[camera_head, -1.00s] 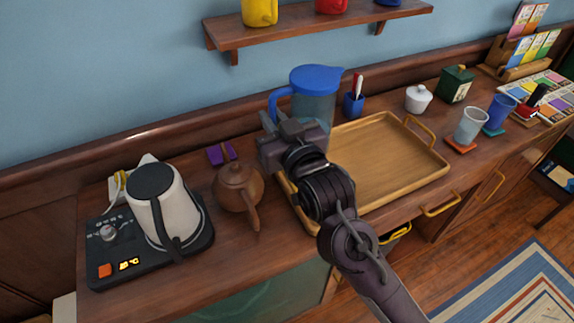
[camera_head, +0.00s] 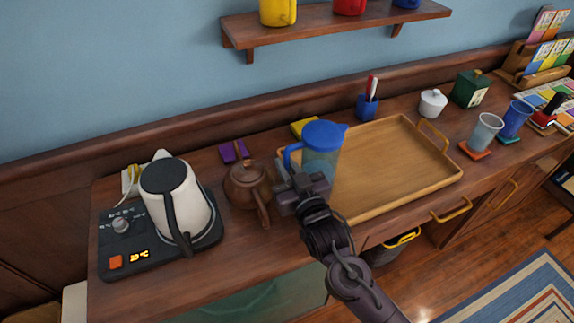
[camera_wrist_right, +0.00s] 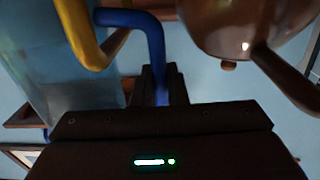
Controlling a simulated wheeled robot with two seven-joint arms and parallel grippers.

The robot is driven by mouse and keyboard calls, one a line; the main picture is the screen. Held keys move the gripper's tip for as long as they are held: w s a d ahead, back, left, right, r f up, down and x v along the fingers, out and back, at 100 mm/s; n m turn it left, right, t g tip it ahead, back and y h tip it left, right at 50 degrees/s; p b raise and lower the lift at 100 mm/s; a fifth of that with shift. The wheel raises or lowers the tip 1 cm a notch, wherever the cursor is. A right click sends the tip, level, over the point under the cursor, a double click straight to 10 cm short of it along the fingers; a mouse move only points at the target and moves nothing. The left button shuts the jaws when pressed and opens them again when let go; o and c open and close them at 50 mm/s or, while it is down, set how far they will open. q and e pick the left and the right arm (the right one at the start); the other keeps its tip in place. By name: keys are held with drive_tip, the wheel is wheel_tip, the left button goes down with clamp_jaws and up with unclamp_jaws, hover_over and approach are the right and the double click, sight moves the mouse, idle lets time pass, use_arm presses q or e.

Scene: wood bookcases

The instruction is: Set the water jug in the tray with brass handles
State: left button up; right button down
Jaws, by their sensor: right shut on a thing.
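The water jug (camera_head: 321,157), clear blue with a blue lid and blue handle, is upright at the left end of the wooden tray with brass handles (camera_head: 396,173). My right gripper (camera_head: 292,187) is shut on the jug's handle; the handle also shows between the fingers in the right wrist view (camera_wrist_right: 157,62). The gripper hides the jug's base, so I cannot tell whether it touches the tray. One brass handle shows at the tray's right end; a brass-coloured bar (camera_wrist_right: 84,32) crosses near the jug in the wrist view. My left gripper is not in view.
A brown teapot (camera_head: 247,184) stands close left of my right gripper, with a white kettle (camera_head: 176,203) farther left. A pen cup (camera_head: 366,107) and white sugar pot (camera_head: 432,104) stand behind the tray, two tumblers (camera_head: 485,133) to its right. The tray's middle is clear.

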drive_tip(key=c, duration=1.8)
unclamp_jaws()
drive_tip(key=shift+f, duration=0.1)
drive_tip(key=o, duration=0.4)
drive_tip(key=shift+c, duration=0.2)
drive_tip(key=b+v, duration=0.1)
drive_tip(key=v, duration=1.1)
drive_tip(key=shift+b, duration=0.35)
drive_tip(key=shift+s, duration=0.1)
